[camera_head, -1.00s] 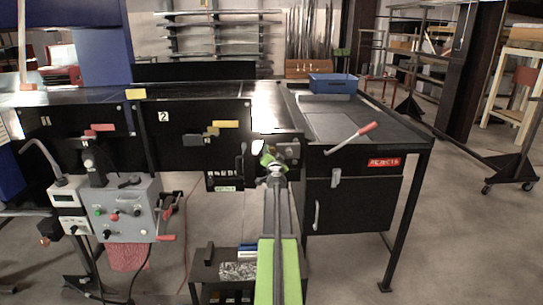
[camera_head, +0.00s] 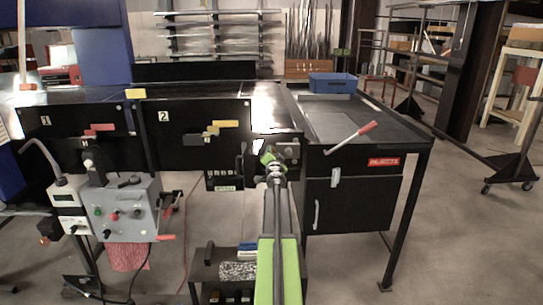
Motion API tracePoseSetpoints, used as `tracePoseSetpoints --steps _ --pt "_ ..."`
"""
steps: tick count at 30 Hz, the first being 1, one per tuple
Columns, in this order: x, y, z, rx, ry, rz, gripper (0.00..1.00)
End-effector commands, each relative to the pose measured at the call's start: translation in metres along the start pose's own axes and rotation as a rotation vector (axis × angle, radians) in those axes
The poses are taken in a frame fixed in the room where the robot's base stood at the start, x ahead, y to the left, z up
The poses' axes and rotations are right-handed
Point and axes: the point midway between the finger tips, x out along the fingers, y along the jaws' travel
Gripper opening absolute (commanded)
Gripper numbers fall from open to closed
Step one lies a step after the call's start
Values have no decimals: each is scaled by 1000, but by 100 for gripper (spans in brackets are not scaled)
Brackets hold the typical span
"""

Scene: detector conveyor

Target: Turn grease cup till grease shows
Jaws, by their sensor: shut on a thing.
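My arm reaches forward from the bottom middle. My gripper (camera_head: 268,160), with green on it, is at the dark bracket (camera_head: 290,150) on the conveyor's front, left of the rejects cabinet. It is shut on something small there. The grease cup is not clearly visible, since the gripper and arm end cover that spot. I cannot make out any grease.
A grey control box (camera_head: 128,210) with knobs and red handles stands at left. A red-handled lever (camera_head: 350,138) sticks out over the rejects table (camera_head: 415,130). A low cart (camera_head: 205,272) stands below. A blue bin (camera_head: 333,83) is behind.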

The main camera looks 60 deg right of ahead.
Motion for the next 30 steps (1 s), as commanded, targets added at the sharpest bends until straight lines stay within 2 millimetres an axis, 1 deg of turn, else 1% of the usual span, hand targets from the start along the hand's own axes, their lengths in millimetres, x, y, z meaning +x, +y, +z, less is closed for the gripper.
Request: tracePoseSetpoints --steps 18,24,30 --pt "1 3 0 489 3 1 0" --pt "1 3 0 595 3 1 0" --pt "1 3 0 653 2 1 0"
